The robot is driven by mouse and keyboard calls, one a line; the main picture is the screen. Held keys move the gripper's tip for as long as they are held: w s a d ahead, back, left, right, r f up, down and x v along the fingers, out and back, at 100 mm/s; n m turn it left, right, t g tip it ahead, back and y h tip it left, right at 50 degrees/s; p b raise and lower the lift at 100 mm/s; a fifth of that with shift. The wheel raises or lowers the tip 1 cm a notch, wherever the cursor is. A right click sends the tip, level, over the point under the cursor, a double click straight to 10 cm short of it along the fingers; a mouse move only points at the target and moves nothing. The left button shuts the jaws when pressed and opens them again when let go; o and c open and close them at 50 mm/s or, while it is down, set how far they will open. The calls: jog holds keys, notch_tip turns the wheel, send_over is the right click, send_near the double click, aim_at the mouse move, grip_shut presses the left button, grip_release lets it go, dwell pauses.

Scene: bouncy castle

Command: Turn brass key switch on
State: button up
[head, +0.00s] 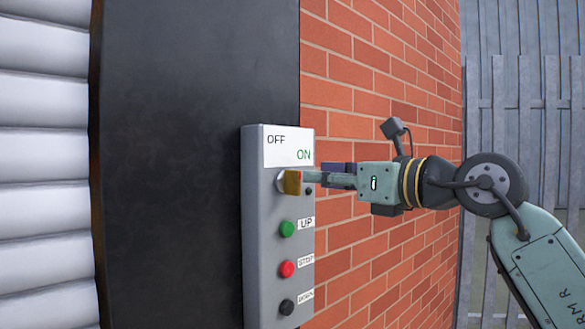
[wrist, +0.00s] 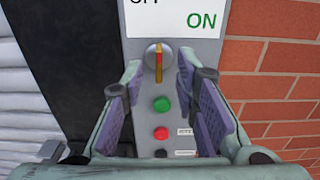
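The brass key switch (head: 291,182) sits near the top of a grey control box (head: 258,235), under a white label (head: 288,147) reading OFF at upper left and ON in green at right. In the wrist view the brass key (wrist: 159,63) stands upright, in line with the box, on a round silver base. My gripper (head: 308,178) reaches in from the right, its fingertips close to the key. In the wrist view my gripper (wrist: 160,78) is open, one finger on each side below the key, with gaps showing. I cannot tell whether a finger touches it.
Below the key are a green UP button (head: 287,228), a red STOP button (head: 287,268) and a black button (head: 287,307). A dark post (head: 195,160) stands left of the box. A brick wall (head: 365,75) is behind my gripper. A white ribbed surface (head: 42,155) is far left.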

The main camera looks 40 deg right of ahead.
aim_at(300, 174)
jog(key=w, duration=0.2)
jog(key=w+p, duration=0.1)
jog(key=w, duration=0.2)
jog(key=w+p, duration=0.1)
jog(key=w, duration=0.1)
jog(key=shift+w+a, duration=0.25)
jog(key=shift+a, duration=0.15)
jog(key=shift+c, duration=0.2)
grip_shut()
